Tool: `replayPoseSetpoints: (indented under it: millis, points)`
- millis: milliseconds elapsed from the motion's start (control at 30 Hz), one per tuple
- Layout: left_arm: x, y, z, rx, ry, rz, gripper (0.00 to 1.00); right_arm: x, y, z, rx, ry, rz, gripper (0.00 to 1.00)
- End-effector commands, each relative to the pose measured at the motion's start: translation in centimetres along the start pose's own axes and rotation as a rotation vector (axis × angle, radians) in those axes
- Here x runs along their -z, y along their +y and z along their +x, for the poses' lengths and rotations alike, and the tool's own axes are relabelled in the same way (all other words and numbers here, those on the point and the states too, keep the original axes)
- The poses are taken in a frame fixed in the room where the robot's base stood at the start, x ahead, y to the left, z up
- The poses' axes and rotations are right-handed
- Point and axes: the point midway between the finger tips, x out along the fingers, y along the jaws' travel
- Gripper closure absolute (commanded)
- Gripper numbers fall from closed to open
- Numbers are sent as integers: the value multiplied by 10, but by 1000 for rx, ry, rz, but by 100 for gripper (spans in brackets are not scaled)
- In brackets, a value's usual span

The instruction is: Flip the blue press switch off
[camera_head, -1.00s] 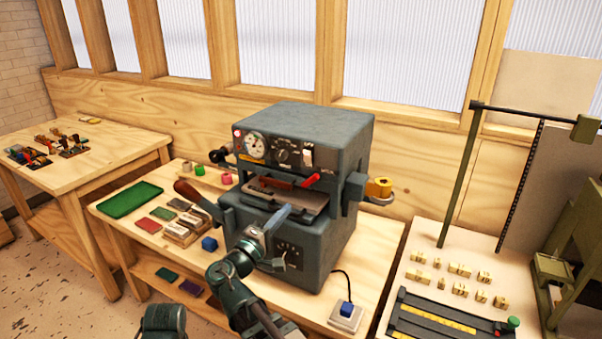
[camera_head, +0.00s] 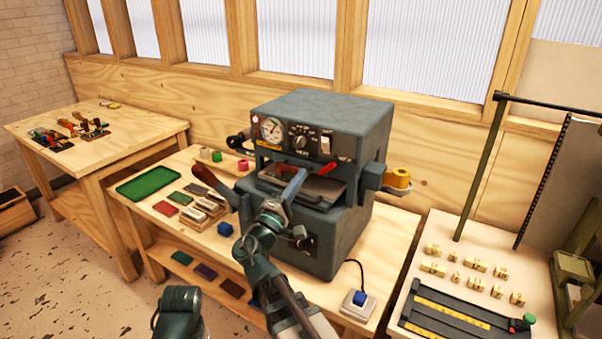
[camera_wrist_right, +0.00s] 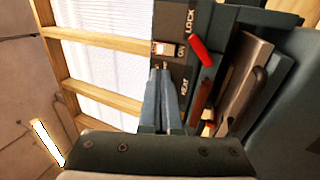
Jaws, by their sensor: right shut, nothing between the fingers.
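The blue-grey press (camera_head: 345,225) stands on the wooden bench. Its front panel (camera_head: 280,150) carries a dial, a knob and a small switch (camera_head: 325,145) near the right end. In the right wrist view the switch (camera_wrist_right: 165,48) looks pale with an orange part, beside the word ON. My right gripper (camera_head: 301,172) is shut and empty in front of the press, below the panel. In the wrist view its fingertips (camera_wrist_right: 160,70) point at the panel just short of the switch; I cannot tell whether they touch. My left gripper is out of view.
A red lever (camera_wrist_right: 200,50) is close to the right of the fingertips in the wrist view. A yellow spool (camera_head: 397,177) sits at the press's right side. A small blue-topped box (camera_head: 358,301) with a cable lies at the front right of the bench.

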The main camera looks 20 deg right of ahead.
Motion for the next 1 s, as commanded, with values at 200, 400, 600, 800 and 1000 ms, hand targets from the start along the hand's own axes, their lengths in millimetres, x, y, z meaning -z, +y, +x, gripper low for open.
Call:
replayPoseSetpoints:
  millis: [200, 400, 600, 800, 1000]
  points:
    - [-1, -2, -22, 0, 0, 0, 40, 1, 3, 50, 0, -3, -2, 100]
    - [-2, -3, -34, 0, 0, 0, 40, 2, 2, 85, 0, -1, -1, 100]
    - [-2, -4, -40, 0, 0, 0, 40, 1, 1, 105, 0, 0, 0, 100]
    - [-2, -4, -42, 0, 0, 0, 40, 0, 0, 112, 0, 0, 0, 100]
    - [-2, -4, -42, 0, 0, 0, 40, 0, 0, 112, 1, 0, 0, 100]
